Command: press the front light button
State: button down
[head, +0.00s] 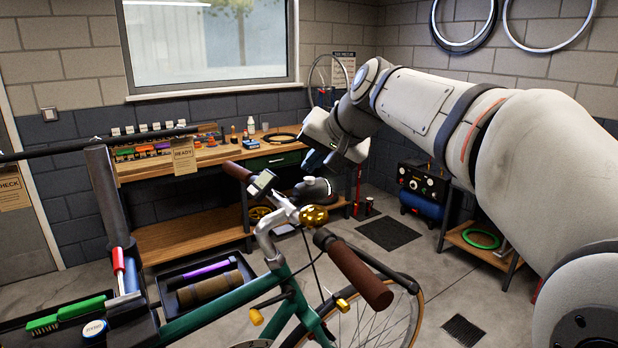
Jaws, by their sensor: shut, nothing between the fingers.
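My gripper (312,163) is shut and empty. It appears above the handlebar and the rounded thing, with a visible gap below its fingers.
A wooden workbench (222,154) with small parts stands under the window. A tool tray (205,282) and a green brush (67,312) are at lower left.

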jog(key=shift+f, duration=0.15)
jog(key=shift+f+b, duration=0.3)
jog(key=shift+b, duration=0.1)
jog(key=shift+f, duration=0.1)
dwell(0.4)
jog(key=shift+r+p, duration=0.35)
jog(key=shift+r, duration=0.2)
notch_tip(320, 180, up, 6)
jog(key=p, duration=0.5)
dwell(0.4)
